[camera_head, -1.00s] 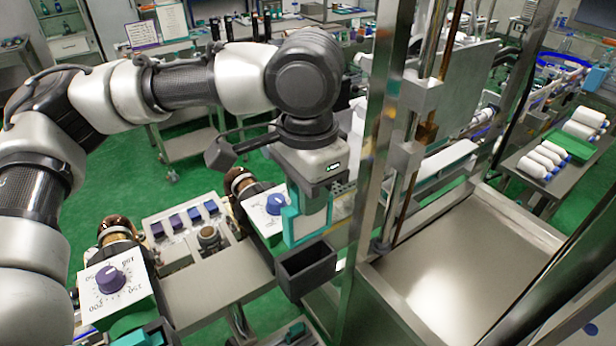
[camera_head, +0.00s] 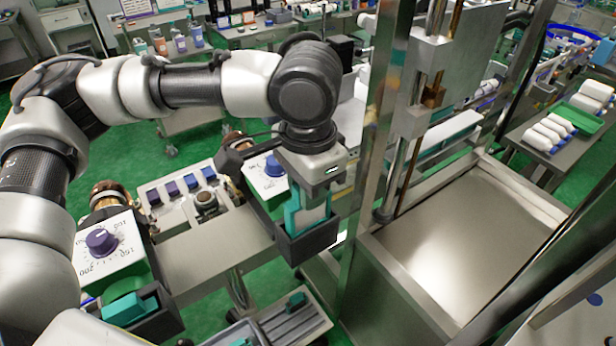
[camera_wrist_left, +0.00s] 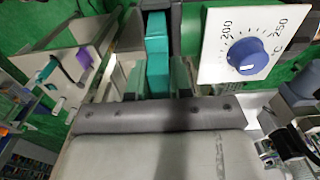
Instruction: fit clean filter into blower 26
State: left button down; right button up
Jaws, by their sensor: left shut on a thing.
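My left gripper (camera_head: 313,190) is shut on a filter (camera_head: 306,216) with a teal frame and a pale face. The filter's lower part is inside the dark open-topped box (camera_head: 312,245) on the front of a blower; how deep it sits is hidden. This blower has a white dial plate with a blue knob (camera_head: 273,167). In the left wrist view the teal frame (camera_wrist_left: 157,62) shows between the fingers, beside the dial plate (camera_wrist_left: 245,45). I cannot read the number 26 anywhere. My right gripper is not in view.
Another blower with a purple knob (camera_head: 101,241) stands at the left, with a teal piece (camera_head: 127,308) in its dark box. A grey tray (camera_head: 268,334) lies below, with a teal item (camera_head: 294,301). A steel post (camera_head: 368,150) stands close right of my gripper.

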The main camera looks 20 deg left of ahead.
aim_at(309, 228)
pick_arm(q)
jog(key=shift+f+b, duration=0.65)
jog(key=shift+f, duration=1.9)
jog(key=c, duration=1.3)
grip_release()
jog(key=shift+o, duration=1.3)
jog(key=shift+f, duration=0.1)
jog(key=shift+o, duration=0.5)
jog(key=shift+a+f, duration=0.1)
jog(key=shift+a, duration=0.1)
jog(key=shift+s+d, duration=0.25)
jog(key=shift+d, duration=0.2)
jog(key=shift+a, duration=0.15)
jog(key=shift+w+r, duration=0.1)
jog(key=shift+r, duration=0.1)
